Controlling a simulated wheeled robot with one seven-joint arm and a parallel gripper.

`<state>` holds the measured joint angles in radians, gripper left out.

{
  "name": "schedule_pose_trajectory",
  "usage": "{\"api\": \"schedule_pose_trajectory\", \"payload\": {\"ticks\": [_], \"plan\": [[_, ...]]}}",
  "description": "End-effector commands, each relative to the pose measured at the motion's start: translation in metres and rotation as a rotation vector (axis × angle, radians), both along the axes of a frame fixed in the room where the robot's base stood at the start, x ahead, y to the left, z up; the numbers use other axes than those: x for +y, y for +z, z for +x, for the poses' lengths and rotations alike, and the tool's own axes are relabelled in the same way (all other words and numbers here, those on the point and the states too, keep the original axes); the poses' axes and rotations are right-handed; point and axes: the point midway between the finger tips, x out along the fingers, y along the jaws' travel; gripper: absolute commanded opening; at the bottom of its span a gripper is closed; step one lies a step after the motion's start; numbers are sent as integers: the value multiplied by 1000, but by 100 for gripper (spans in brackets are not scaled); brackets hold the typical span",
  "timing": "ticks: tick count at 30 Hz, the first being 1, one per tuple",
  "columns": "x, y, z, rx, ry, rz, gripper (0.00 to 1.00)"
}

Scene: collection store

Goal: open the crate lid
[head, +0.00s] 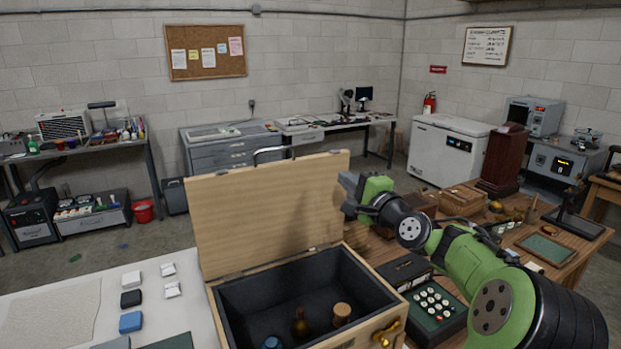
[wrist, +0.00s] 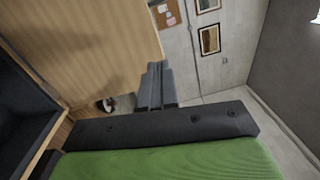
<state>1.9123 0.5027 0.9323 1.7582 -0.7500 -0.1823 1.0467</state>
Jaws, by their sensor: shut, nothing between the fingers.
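The wooden crate (head: 229,319) stands in front of me with a dark lining. Its pale wooden lid (head: 250,210) is raised on the back hinges and stands roughly upright, with a metal handle (head: 270,150) at its top edge. The lid also shows in the wrist view (wrist: 95,50). My gripper (head: 347,184) is shut and empty at the lid's right edge; its closed fingers show in the wrist view (wrist: 155,85) beside the lid. I cannot tell whether they touch it. A brass catch (head: 388,332) is on the crate's front right.
Inside the crate are an amber bottle (head: 300,323), a cork-topped jar (head: 341,313) and a blue item (head: 272,342). Small boxes lie on the white surface at left.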

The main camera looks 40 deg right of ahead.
Motion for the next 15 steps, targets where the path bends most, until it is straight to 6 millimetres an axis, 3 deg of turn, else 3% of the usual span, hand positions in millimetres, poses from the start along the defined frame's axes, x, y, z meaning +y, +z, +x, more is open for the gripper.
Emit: {"api": "schedule_pose_trajectory", "payload": {"ticks": [1,5,15], "plan": [[1,-14,-15,30,-24,-51,0],[1,-14,-22,51,-38,-101,0],[-18,-5,43,46,-31,-96,0]]}}
